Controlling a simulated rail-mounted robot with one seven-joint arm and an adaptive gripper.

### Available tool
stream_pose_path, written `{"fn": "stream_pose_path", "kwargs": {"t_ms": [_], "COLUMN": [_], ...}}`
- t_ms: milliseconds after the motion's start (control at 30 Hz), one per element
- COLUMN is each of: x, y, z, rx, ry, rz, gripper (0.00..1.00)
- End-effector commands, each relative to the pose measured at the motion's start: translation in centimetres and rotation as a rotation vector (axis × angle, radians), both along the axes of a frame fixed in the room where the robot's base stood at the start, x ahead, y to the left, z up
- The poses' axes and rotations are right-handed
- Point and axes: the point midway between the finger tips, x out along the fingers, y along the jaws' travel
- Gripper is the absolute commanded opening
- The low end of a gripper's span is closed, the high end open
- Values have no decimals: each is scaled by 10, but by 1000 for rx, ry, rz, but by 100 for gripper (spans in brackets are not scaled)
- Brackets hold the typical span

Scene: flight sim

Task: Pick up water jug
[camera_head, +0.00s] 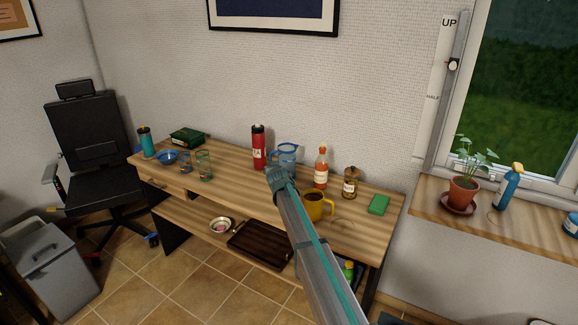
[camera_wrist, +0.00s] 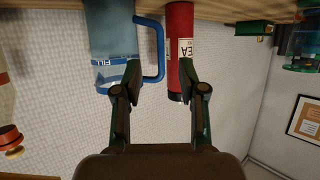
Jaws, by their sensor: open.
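The water jug (camera_head: 287,151) is clear with a blue rim and a blue handle, and stands on the wooden desk near the wall. In the wrist view, which is upside down, the jug (camera_wrist: 108,38) is at upper left with a "FILL" mark on its side. Its blue handle (camera_wrist: 161,45) appears between my open fingers. My gripper (camera_wrist: 158,75) is open and empty. In the head view my gripper (camera_head: 278,176) is just in front of the jug and hides its lower part. I cannot tell whether a finger touches it.
A red bottle (camera_head: 258,147) stands just left of the jug; in the wrist view the bottle (camera_wrist: 180,45) appears beside my right finger. A sauce bottle (camera_head: 321,168), a jar (camera_head: 350,182) and a yellow mug (camera_head: 316,207) stand to the right. Glasses (camera_head: 204,164) stand further left.

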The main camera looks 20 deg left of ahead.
Motion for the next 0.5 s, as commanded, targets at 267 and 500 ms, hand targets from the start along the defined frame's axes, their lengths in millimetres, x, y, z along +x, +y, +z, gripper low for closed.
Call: {"fn": "stream_pose_path", "kwargs": {"t_ms": [267, 500], "x": [30, 46], "y": [16, 25], "z": [-11, -20], "rx": [1, 0], "ry": [0, 1], "rz": [0, 0], "gripper": [41, 41]}}
